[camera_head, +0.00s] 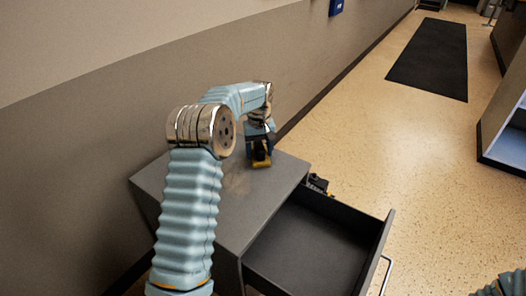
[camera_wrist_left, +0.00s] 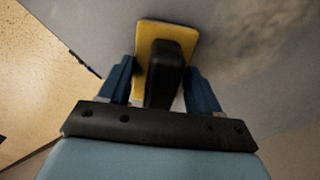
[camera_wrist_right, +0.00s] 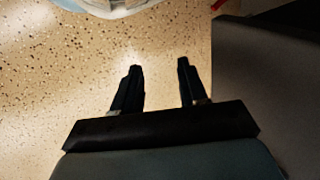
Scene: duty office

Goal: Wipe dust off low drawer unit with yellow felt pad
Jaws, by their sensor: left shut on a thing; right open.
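The low drawer unit (camera_head: 222,213) is dark grey and stands against the wall, its drawer (camera_head: 318,243) pulled open and empty. My left gripper (camera_head: 260,158) is over the far part of the unit's top. It is shut on the black handle of the yellow felt pad (camera_head: 262,163). In the left wrist view the pad (camera_wrist_left: 185,37) lies against or just above the grey top; I cannot tell which. A brownish dust patch (camera_wrist_left: 262,40) shows on the top to the pad's right. In the right wrist view my right gripper (camera_wrist_right: 160,68) is open and empty above the floor.
A small black and yellow object (camera_head: 318,184) shows beside the unit's far right edge. The open drawer juts out to the right with a metal handle (camera_head: 387,274). A dark mat (camera_head: 434,58) lies farther off on the speckled floor, which is mostly clear.

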